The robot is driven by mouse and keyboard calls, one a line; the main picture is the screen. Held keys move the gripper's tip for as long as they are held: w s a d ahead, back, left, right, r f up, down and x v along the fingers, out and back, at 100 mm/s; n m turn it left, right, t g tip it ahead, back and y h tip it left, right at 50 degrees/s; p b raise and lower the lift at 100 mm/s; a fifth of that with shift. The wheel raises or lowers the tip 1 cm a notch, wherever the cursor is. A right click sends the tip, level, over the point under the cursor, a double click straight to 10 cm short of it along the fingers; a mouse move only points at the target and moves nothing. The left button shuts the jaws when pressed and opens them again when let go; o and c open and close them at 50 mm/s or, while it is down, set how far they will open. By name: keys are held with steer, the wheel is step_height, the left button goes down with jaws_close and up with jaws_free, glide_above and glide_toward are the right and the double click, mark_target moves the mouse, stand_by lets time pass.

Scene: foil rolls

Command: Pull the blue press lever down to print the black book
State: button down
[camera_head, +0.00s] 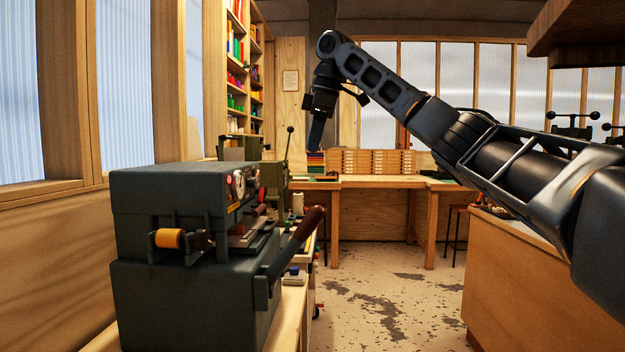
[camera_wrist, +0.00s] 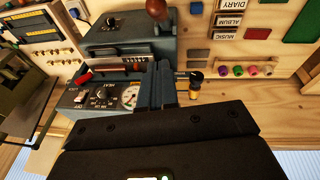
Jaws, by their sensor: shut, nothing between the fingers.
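The blue-grey press (camera_head: 180,190) stands on the bench at the left. Its lever (camera_head: 310,222) has a dark red-brown grip and slants up to the right. In the wrist view the press (camera_wrist: 110,48) shows a panel with a dial and gauge, and the lever grip (camera_wrist: 157,9) is at the top edge. My gripper (camera_head: 315,146) is shut and empty, pointing down, above and beyond the press in the head view. In the wrist view my gripper (camera_wrist: 165,68) overlaps the press's right side, apart from the lever grip. I cannot make out the black book.
A green machine (camera_head: 270,180) with an upright black-knobbed lever stands behind the press. In the wrist view, label plates (camera_wrist: 230,17) and coloured rolls (camera_wrist: 240,70) lie on the wood at right. A wooden counter (camera_head: 520,285) is at right; the floor (camera_head: 385,295) between is clear.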

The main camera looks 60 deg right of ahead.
glide_above(313, 207)
steer(key=w+a, duration=0.1)
steer(key=w, duration=0.1)
steer(key=f, duration=0.9)
steer(key=shift+s+a+f+p, duration=0.1)
steer(key=shift+s+f+p, duration=0.1)
steer(key=shift+f+p, duration=0.2)
steer(key=shift+s+d+f, duration=0.5)
steer(key=shift+s+f, duration=0.2)
steer(key=shift+f, duration=0.2)
steer(key=shift+s+d+f, duration=0.1)
steer(key=shift+s+f, duration=0.05)
steer(key=shift+f, duration=0.45)
steer(key=shift+s+d, duration=0.1)
